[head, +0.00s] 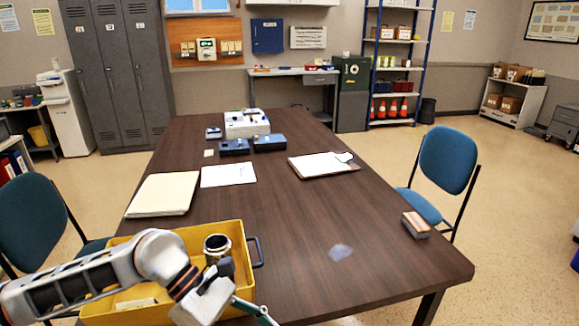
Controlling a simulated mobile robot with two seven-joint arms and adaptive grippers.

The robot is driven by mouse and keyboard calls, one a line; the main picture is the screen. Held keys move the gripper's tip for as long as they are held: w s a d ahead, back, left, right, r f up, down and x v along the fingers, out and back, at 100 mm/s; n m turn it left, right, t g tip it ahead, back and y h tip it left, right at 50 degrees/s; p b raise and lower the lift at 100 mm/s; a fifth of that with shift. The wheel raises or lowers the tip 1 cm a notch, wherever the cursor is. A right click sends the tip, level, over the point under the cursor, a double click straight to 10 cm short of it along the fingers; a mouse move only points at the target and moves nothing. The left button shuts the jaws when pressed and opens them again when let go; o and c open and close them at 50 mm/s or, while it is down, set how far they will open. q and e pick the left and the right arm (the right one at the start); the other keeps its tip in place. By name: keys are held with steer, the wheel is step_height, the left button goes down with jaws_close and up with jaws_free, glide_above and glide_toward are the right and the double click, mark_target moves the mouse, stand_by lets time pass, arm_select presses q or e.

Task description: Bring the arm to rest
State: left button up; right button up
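My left arm comes in from the lower left, above a yellow tray (185,231) at the near left of the dark table (330,260). My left gripper (252,308) points to the lower right, in front of the tray's near right corner. Its tips run to the bottom edge of the picture, so I cannot see whether it is open or what is between the fingers. A dark metal cylinder (217,245) stands in the tray, partly hidden behind the wrist. My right gripper is not in view.
A beige folder (163,195), a white paper (228,175) and a clipboard (318,166) lie on the table. A small block (416,225) sits near the right edge. Blue chairs (447,160) flank the table. The table's middle is mostly clear.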

arm_select(q)
steer(key=d+r+n+t+h, duration=0.3)
steer(key=d+r+n+h, duration=0.65)
steer(key=n, duration=0.25)
steer(key=w+a+f+n+t+y, duration=0.1)
steer(key=w+a+f+n+t, duration=0.25)
steer(key=n+t, duration=0.5)
steer(key=w+a+f+n+t+y, duration=0.15)
steer(key=w+n+t, duration=0.4)
steer(key=n, duration=0.55)
steer(key=a+f+n+t+y, duration=0.3)
steer(key=a+f+n+y, duration=0.6)
steer(key=f+n, duration=0.4)
steer(key=s+a+f+n+g+y, duration=0.2)
steer(key=s+a+f+n, duration=0.2)
steer(key=f, duration=0.5)
steer(key=s+a+f+n+g+y, duration=0.2)
steer(key=s+a+f, duration=0.4)
steer(key=s+f, duration=0.3)
steer(key=shift+s+a+f+n+g+y, duration=0.35)
steer(key=shift+f+n+g, duration=0.2)
steer(key=shift+n, duration=0.7)
